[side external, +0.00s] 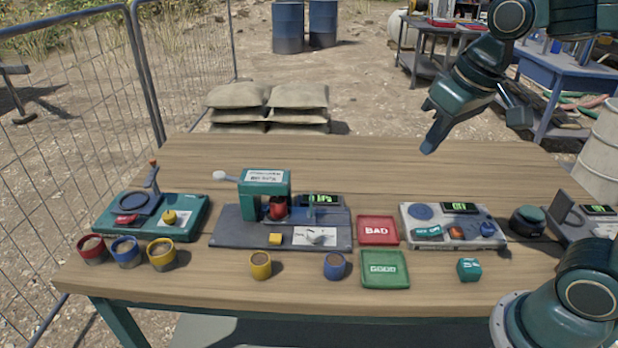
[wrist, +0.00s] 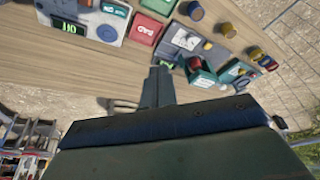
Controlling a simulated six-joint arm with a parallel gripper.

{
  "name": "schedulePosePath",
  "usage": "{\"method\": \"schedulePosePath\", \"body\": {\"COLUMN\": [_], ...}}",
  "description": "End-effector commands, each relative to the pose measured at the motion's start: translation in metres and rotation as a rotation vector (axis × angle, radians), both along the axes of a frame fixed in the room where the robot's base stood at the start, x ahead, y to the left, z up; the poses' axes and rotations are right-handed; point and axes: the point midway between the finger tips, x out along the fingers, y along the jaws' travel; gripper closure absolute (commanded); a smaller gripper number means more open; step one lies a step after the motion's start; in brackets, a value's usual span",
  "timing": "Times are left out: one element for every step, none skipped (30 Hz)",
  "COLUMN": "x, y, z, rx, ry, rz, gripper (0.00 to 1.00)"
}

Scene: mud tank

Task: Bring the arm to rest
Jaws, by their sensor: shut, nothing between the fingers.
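My gripper (side external: 430,146) hangs in the air above the right back part of the wooden table (side external: 330,170), pointing down and to the left. Its fingers are together with nothing between them. It touches nothing on the table. In the wrist view my gripper (wrist: 158,72) shows as a narrow closed shape in front of the dark wrist body. The table's objects lie beyond its tip there.
Along the table's front stand a green device (side external: 190,222), a press (side external: 264,180), a red BAD tray (side external: 378,230), a green GOOD tray (side external: 385,270), a grey meter box (side external: 415,243) and several small cups. The table's back half is clear. Sandbags (side external: 268,98) lie behind it.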

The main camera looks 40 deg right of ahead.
Motion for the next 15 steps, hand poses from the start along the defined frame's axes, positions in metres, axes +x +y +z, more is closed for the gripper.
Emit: {"method": "schedulePosePath", "body": {"x": [-0.011, -0.017, -0.025, -0.03, -0.036, -0.043, -0.048, -0.053, -0.06, -0.065, -0.07, -0.075, -0.079, -0.082, -0.086], "y": [-0.001, -0.001, -0.001, -0.002, -0.002, -0.002, -0.003, -0.003, -0.003, -0.003, -0.003, -0.004, -0.004, -0.004, -0.004], "z": [0.001, 0.001, 0.001, 0.001, 0.0, 0.0, -0.001, -0.002, -0.003, -0.004, -0.006, -0.007, -0.008, -0.009, -0.011], "rx": [-0.003, -0.005, -0.007, -0.009, -0.011, -0.013, -0.015, -0.017, -0.02, -0.022, -0.025, -0.027, -0.029, -0.03, -0.032], "ry": [-0.018, -0.026, -0.038, -0.046, -0.054, -0.066, -0.074, -0.083, -0.093, -0.101, -0.109, -0.118, -0.123, -0.129, -0.135], "rz": [0.006, 0.011, 0.016, 0.02, 0.023, 0.03, 0.034, 0.038, 0.042, 0.046, 0.049, 0.054, 0.057, 0.06, 0.063], "gripper": [1.0, 1.0, 1.0, 1.0, 1.0, 1.0, 1.0, 1.0, 1.0, 1.0, 1.0, 1.0, 1.0, 1.0, 1.0]}}
